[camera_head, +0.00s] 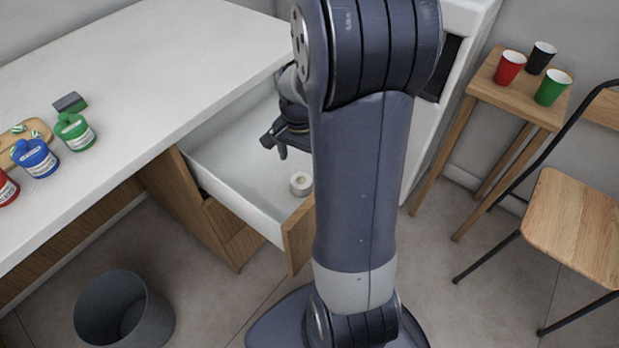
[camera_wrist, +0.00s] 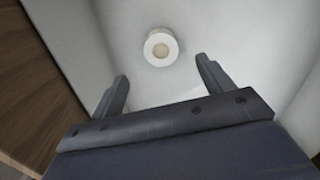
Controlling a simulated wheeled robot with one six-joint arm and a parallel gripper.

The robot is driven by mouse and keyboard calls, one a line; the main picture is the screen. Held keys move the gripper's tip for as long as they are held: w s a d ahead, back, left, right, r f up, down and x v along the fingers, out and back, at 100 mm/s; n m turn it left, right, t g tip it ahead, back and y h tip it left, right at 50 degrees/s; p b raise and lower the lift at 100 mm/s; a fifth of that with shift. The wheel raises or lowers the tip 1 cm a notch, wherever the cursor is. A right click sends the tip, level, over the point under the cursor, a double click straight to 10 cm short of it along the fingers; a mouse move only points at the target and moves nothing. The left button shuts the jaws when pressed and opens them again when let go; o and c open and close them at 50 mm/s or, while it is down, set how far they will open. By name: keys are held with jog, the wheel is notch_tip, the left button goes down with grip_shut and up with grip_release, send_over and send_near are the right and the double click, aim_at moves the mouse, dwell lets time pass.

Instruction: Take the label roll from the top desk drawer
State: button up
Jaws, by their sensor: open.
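The top desk drawer (camera_head: 226,177) is pulled open, with a white inside and a wooden front. The label roll (camera_head: 300,183), white with a tan core, rests on the drawer floor near the front. In the wrist view the label roll (camera_wrist: 160,47) lies beyond the fingertips, roughly between their lines and apart from them. My gripper (camera_head: 276,143) is above the drawer, to the upper left of the roll in the head view. In the wrist view my gripper (camera_wrist: 162,68) has its fingers spread with nothing between them. My arm hides the right part of the drawer.
The white desk top (camera_head: 150,75) holds red, blue and green labelled containers at left. A dark bin (camera_head: 125,310) stands on the floor. A small wooden table (camera_head: 515,95) with three cups and a chair (camera_head: 575,220) stand at right.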

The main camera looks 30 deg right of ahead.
aim_at(300, 182)
jog(key=f+b, duration=0.2)
jog(key=f, duration=0.7)
jog(key=shift+a+f, duration=0.15)
jog(key=shift+a, duration=0.05)
jog(key=shift+c, duration=0.3)
jog(key=c, duration=1)
